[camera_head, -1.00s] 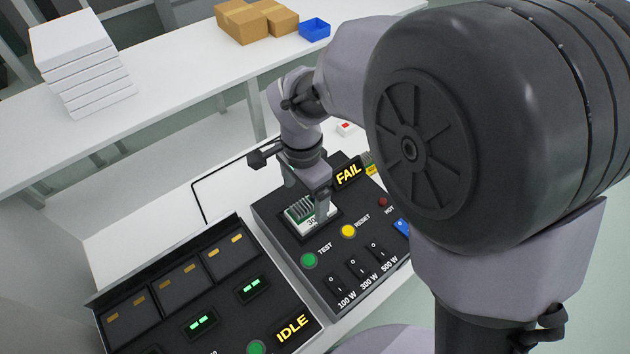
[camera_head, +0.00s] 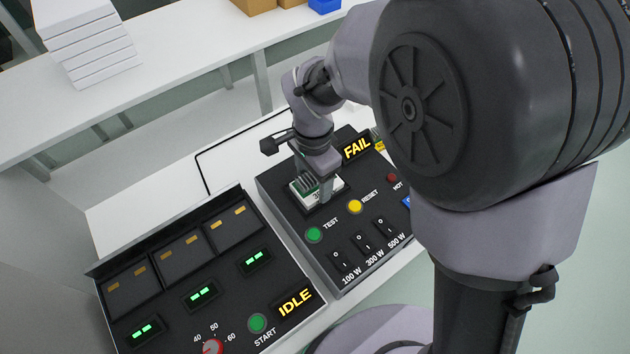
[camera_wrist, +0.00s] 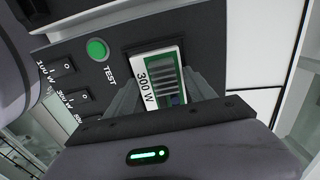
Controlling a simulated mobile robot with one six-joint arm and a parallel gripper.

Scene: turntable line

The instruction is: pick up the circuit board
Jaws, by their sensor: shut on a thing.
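The circuit board (camera_head: 303,189) is white and green with a grey finned heat sink and a "300 W" label. It is at the dark recess of the test panel (camera_head: 287,226); I cannot tell if it is seated or slightly raised. In the wrist view the board (camera_wrist: 155,81) lies between the fingers. My gripper (camera_head: 325,186) points down and is shut on the board, and in the wrist view my gripper (camera_wrist: 160,92) has a finger on each side of it. The fingers hide part of the board's edges.
The test panel carries a lit FAIL sign (camera_head: 357,147), a green TEST button (camera_head: 314,235), a yellow RESET button (camera_head: 355,206) and several switches. A second panel reading IDLE (camera_head: 294,303) is at the lower left. White stacked boxes (camera_head: 85,45) stand on the rear table.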

